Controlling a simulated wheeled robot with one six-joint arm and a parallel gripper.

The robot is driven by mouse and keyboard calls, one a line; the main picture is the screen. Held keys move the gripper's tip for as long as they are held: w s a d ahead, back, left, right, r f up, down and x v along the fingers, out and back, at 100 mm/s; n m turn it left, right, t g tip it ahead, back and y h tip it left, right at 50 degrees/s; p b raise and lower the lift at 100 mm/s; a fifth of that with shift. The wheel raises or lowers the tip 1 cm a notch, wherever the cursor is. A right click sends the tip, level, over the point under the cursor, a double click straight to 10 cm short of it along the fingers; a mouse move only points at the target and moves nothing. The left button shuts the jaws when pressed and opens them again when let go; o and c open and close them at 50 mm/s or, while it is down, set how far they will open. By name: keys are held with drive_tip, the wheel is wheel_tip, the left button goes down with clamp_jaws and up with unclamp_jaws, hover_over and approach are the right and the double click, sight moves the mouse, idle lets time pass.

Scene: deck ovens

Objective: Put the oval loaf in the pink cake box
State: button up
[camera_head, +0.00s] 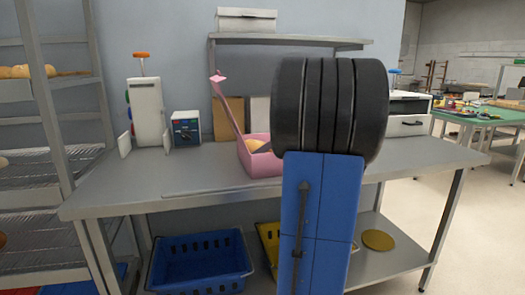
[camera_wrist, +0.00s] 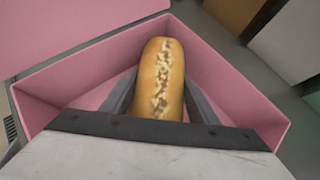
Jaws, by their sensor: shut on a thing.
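The oval loaf (camera_wrist: 160,80) is golden brown with a pale crumbly strip along its top. In the wrist view it is between the two fingers of my gripper (camera_wrist: 158,98), which is shut on it. Loaf and fingertips are inside the open pink cake box (camera_wrist: 245,85). I cannot tell whether the loaf touches the box floor. In the head view the pink cake box (camera_head: 262,166) stands on the metal table with its lid raised at the left. A small part of the loaf (camera_head: 254,144) shows above its rim. My arm hides the box's right side.
The metal table (camera_head: 130,190) is clear at the front left. A white dispenser (camera_head: 147,110) and a small dark-fronted device (camera_head: 186,130) stand left of the box. Brown and white boards (camera_head: 228,118) lean behind it. A blue crate (camera_head: 200,262) is on the lower shelf.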

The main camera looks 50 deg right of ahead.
drive_tip(key=o, duration=1.2)
drive_tip(key=shift+s+r, duration=0.1)
drive_tip(key=shift+r, duration=0.1)
drive_tip(key=v, duration=1.1)
drive_tip(key=shift+s+d+r, duration=0.1)
drive_tip(key=shift+s+r, duration=0.15)
